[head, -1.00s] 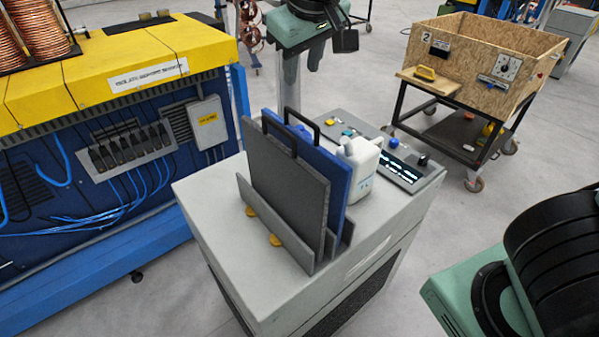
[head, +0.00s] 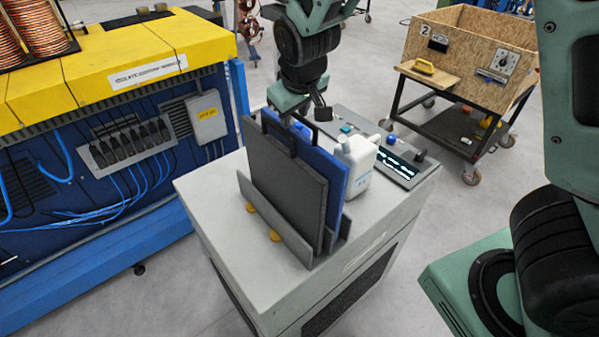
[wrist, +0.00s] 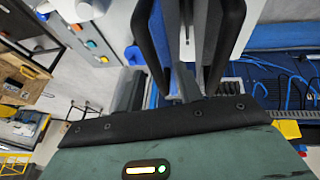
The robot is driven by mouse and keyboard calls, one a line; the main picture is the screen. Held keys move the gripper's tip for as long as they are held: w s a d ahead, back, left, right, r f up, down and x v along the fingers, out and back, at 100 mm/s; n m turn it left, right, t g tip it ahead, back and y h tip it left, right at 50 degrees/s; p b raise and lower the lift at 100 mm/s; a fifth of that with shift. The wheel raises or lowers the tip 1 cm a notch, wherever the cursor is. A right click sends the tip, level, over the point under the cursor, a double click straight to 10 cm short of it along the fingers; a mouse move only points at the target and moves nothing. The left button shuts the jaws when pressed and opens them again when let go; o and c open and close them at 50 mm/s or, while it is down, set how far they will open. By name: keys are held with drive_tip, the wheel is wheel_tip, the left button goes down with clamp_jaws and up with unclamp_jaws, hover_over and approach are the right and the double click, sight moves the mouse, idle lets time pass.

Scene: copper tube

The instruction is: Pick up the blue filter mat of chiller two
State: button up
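The blue filter mat (head: 338,182) stands upright in a grey slotted holder (head: 285,238) on the cabinet, behind a dark grey mat (head: 283,190) of similar size. Each mat has a black loop handle on top. My gripper (head: 303,110) is over the blue mat's top edge, close to its handle, which it partly hides. In the wrist view, my gripper's (wrist: 158,88) two fingers are apart, with a black handle (wrist: 147,40) reaching down near them. Whether the fingers touch it, I cannot tell.
A blue and yellow machine (head: 110,75) is at the left. A wooden crate on a cart (head: 470,55) is at the back right.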

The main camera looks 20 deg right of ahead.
drive_tip(key=shift+w+f, duration=0.2)
drive_tip(key=shift+f, duration=0.2)
clamp_jaws()
drive_tip(key=shift+r, duration=0.1)
